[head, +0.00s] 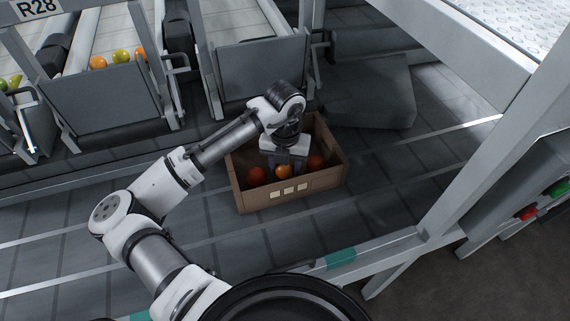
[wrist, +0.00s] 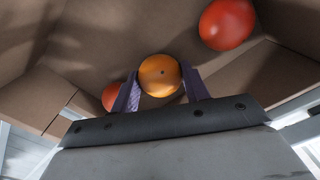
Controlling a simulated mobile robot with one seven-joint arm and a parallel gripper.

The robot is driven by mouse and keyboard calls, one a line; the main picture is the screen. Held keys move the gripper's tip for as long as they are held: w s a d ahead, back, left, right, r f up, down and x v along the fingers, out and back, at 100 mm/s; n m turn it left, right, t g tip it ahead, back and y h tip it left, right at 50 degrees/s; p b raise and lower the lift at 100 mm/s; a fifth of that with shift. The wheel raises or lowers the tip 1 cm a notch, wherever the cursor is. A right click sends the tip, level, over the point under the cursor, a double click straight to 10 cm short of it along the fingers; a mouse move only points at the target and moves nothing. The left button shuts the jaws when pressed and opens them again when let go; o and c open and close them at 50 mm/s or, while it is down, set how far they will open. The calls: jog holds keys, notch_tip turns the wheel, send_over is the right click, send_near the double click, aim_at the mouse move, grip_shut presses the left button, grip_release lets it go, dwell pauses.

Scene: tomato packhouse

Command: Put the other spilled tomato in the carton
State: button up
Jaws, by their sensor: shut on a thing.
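A brown carton (head: 330,182) stands open on the grey conveyor in the middle of the head view. My gripper (wrist: 160,88) reaches down into it and is shut on an orange tomato (wrist: 160,75). The same tomato shows in the head view (head: 283,171), low inside the carton walls. A red tomato (head: 256,175) lies in the carton to its left and another red tomato (head: 315,162) to its right. Both red ones also show in the wrist view, one at the upper right (wrist: 227,24) and one partly hidden behind a finger (wrist: 110,97). I cannot tell whether the held tomato touches the carton floor.
Several green, yellow and orange tomatoes (head: 121,56) lie on a lane marked R28 at the upper left. A grey slab (head: 375,95) is behind the carton. A metal post (head: 490,150) rises on the right. The conveyor left of the carton is clear.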

jog(key=shift+f+b, duration=0.3)
jog(key=shift+f, duration=0.2)
jog(key=o, duration=0.8)
jog(key=c, duration=0.3)
jog(key=shift+r, duration=0.1)
jog(key=shift+r+p, duration=2.8)
jog(key=shift+r, duration=0.6)
